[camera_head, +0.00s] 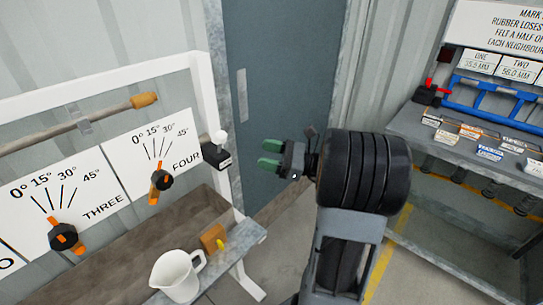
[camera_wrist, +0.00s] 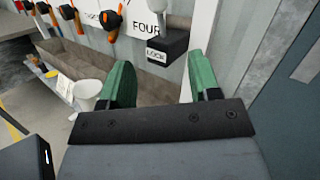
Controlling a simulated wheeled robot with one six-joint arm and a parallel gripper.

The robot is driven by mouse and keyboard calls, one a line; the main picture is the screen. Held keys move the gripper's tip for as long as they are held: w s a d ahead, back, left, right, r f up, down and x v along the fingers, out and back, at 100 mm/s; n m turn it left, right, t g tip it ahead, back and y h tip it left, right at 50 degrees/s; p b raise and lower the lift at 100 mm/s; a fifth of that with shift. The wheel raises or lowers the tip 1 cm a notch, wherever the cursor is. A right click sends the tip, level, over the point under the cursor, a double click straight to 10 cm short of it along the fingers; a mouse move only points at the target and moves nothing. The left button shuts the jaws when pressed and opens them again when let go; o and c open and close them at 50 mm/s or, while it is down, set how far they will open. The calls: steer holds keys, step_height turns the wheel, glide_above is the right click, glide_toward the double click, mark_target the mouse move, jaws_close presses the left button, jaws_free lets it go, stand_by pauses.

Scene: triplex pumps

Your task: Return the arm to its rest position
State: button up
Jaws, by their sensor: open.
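My gripper (camera_head: 269,154) is in the middle of the head view, in front of the grey door. Its two green fingers are apart with nothing between them. It points left, toward the panel with the dials. In the wrist view my gripper (camera_wrist: 158,88) is also open and empty. Beyond its fingertips is the dark block marked LOCK (camera_wrist: 167,50). In the head view this lock (camera_head: 215,155), with a white knob on top, stands at the right end of the panel, apart from the fingers.
A white jug (camera_head: 177,276) stands on the bench below the dial marked FOUR (camera_head: 160,183) and the dial marked THREE (camera_head: 64,237). A grey bench (camera_head: 440,150) with labelled blocks and a blue rack (camera_head: 490,98) is at right. A grey door (camera_head: 280,70) is behind my gripper.

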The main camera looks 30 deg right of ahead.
steer(key=shift+s+d, duration=0.25)
steer(key=shift+d, duration=0.05)
stand_by(0.4)
